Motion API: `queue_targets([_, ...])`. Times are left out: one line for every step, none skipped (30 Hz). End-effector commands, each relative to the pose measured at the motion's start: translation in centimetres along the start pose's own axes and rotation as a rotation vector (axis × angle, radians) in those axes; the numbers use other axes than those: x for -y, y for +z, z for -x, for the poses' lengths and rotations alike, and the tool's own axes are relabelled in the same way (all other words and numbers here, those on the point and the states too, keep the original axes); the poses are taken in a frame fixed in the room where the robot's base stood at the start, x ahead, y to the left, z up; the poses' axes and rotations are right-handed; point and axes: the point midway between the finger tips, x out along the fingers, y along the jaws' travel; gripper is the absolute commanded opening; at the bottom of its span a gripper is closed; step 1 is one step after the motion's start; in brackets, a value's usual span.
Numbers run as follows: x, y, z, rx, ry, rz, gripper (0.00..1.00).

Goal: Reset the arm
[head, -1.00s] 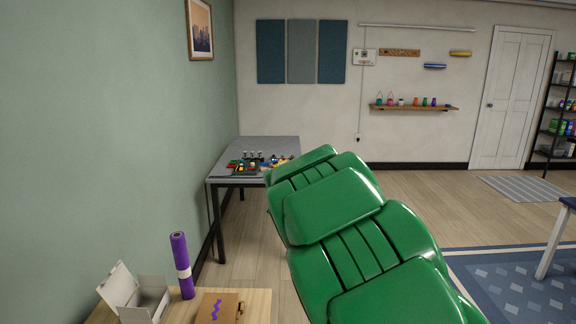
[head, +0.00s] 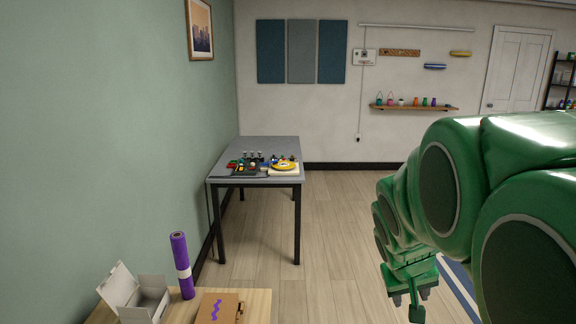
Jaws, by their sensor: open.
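My green arm fills the right side of the head view. My gripper (head: 407,299) hangs at its far end, low right of the middle, pointing down over the floor. It is open, and nothing shows between its fingers. It is apart from the tables and all objects.
A grey table (head: 228,158) against the left wall bears small colourful parts and a yellow disc (head: 285,166). A wooden table (head: 257,303) at lower left holds an open white box (head: 150,298), a purple roll (head: 181,262) and a brown case (head: 217,307). Open floor (head: 336,240) lies between.

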Motion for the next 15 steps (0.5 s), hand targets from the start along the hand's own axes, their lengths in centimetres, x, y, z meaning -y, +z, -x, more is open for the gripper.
queue_targets([0.4, 2.2, 0.4, 0.043, -0.028, -0.022, 0.47])
queue_targets([0.8, 3.8, 0.6, 0.077, -0.047, -0.032, 0.47])
queue_targets([1.3, 5.7, 0.9, 0.118, -0.073, -0.045, 0.47])
queue_targets([1.8, 7.1, 1.2, 0.148, -0.092, -0.054, 0.47])
queue_targets([2.3, 8.6, 1.6, 0.18, -0.113, -0.061, 0.47])
queue_targets([3.0, 10.4, 2.0, 0.218, -0.142, -0.069, 0.47])
queue_targets([3.6, 11.7, 2.4, 0.248, -0.165, -0.074, 0.47])
queue_targets([4.1, 12.6, 3.0, 0.265, -0.176, -0.068, 0.47])
queue_targets([4.6, 13.7, 3.7, 0.282, -0.188, -0.059, 0.47])
queue_targets([5.0, 14.7, 4.2, 0.298, -0.2, -0.053, 0.47])
queue_targets([5.4, 15.7, 4.7, 0.318, -0.211, -0.045, 0.47])
queue_targets([5.9, 16.9, 5.3, 0.34, -0.226, -0.036, 0.47])
queue_targets([6.3, 17.7, 5.8, 0.355, -0.237, -0.031, 0.47])
queue_targets([6.6, 18.6, 6.3, 0.371, -0.247, -0.024, 0.47])
queue_targets([7.0, 19.7, 6.8, 0.39, -0.261, -0.015, 0.47])
